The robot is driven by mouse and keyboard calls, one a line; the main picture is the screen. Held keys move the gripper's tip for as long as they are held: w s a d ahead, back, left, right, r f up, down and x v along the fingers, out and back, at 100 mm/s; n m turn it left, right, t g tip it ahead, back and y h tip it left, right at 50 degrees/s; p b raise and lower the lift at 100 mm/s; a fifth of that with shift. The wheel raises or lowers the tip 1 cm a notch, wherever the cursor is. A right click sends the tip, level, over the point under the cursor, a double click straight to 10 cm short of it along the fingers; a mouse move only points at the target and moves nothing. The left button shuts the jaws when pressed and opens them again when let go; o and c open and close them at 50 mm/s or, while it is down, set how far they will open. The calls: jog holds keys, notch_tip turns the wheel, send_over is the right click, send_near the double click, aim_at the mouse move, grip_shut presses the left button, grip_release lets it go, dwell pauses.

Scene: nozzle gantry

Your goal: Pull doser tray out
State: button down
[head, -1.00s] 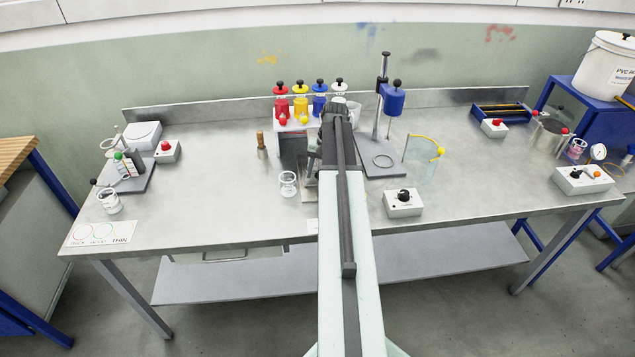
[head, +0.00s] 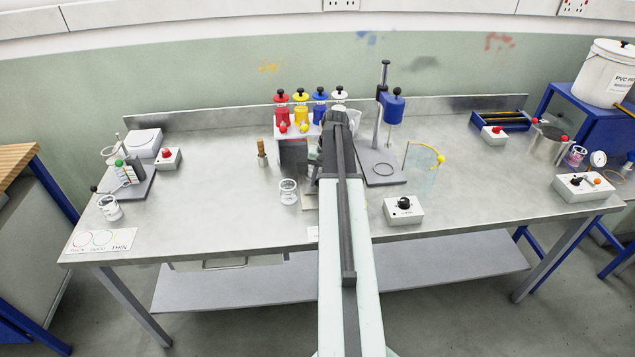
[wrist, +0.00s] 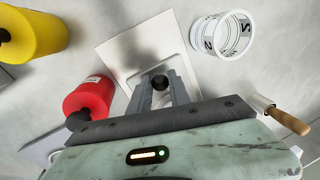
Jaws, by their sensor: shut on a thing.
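The doser tray (wrist: 122,55) is a pale flat metal plate with a raised rim in the wrist view, lying low over the bench. Its dark round knob (wrist: 159,82) sits between the two fingertips of my gripper (wrist: 162,88), which is shut on it. In the head view, a strip of the tray (head: 308,200) shows just left of my arm, in front of the doser stand (head: 291,150). My arm hides the gripper and the knob there. Red, yellow, blue and white dosers (head: 301,113) stand in a row on the stand.
A wooden-handled tool (head: 262,152) stands farther left. A grey control box (head: 403,210) and a blue-headed stand (head: 392,105) are right of my arm.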

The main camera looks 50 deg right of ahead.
jog(key=shift+w, duration=0.1)
dwell(0.7)
jog(key=s+a, duration=0.2)
jog(key=s, duration=0.1)
jog(key=s+a, duration=0.6)
jog(key=shift+s+a, duration=0.2)
jog(key=shift+s, duration=0.15)
jog(key=shift+d, duration=0.1)
jog(key=c, duration=1.2)
grip_release()
jog(key=shift+r, duration=0.1)
